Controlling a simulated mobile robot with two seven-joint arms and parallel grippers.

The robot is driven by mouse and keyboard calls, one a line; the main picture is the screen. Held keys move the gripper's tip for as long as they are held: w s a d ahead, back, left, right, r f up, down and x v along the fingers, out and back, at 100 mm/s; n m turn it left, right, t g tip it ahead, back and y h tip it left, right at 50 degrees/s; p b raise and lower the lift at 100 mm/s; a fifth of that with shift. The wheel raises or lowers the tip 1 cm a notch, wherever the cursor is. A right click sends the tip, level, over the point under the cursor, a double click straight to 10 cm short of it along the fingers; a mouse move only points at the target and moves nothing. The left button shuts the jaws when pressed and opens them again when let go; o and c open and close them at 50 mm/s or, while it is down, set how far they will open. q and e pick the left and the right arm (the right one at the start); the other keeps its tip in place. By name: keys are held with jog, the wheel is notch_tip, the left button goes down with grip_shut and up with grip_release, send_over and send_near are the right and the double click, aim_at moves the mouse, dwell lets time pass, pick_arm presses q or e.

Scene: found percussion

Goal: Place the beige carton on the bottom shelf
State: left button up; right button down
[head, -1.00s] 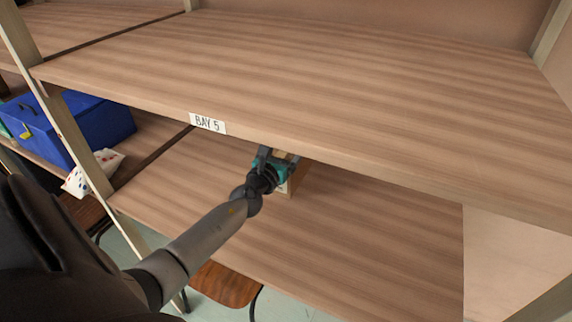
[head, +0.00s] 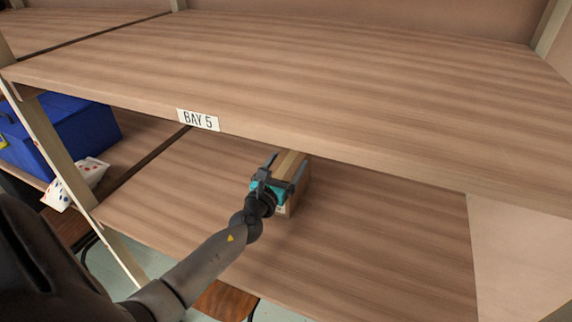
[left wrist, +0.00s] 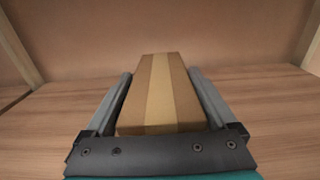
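The beige carton (head: 291,164) is a box with a paler strip down its top. It is at the bottom shelf (head: 370,235), under the front edge of the upper shelf. I cannot tell whether its base touches the board. My left gripper (head: 284,174) has one finger on each side of it and appears shut on it. In the left wrist view the carton (left wrist: 162,95) lies lengthwise between the fingers (left wrist: 162,76), pointing at the back panel. The carton's underside is hidden. My right gripper is not in view.
The upper shelf (head: 330,75) with the "BAY 5" label (head: 198,120) overhangs the carton. A blue box (head: 75,135) and a white dotted packet (head: 78,183) are in the bay to the left, behind a post (head: 50,150). The bottom shelf is clear right of the carton.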

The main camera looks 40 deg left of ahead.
pick_arm(q)
jog(key=shift+o, duration=0.5)
jog(key=shift+r, duration=0.1)
jog(key=shift+r, duration=0.15)
jog(key=v, duration=1.2)
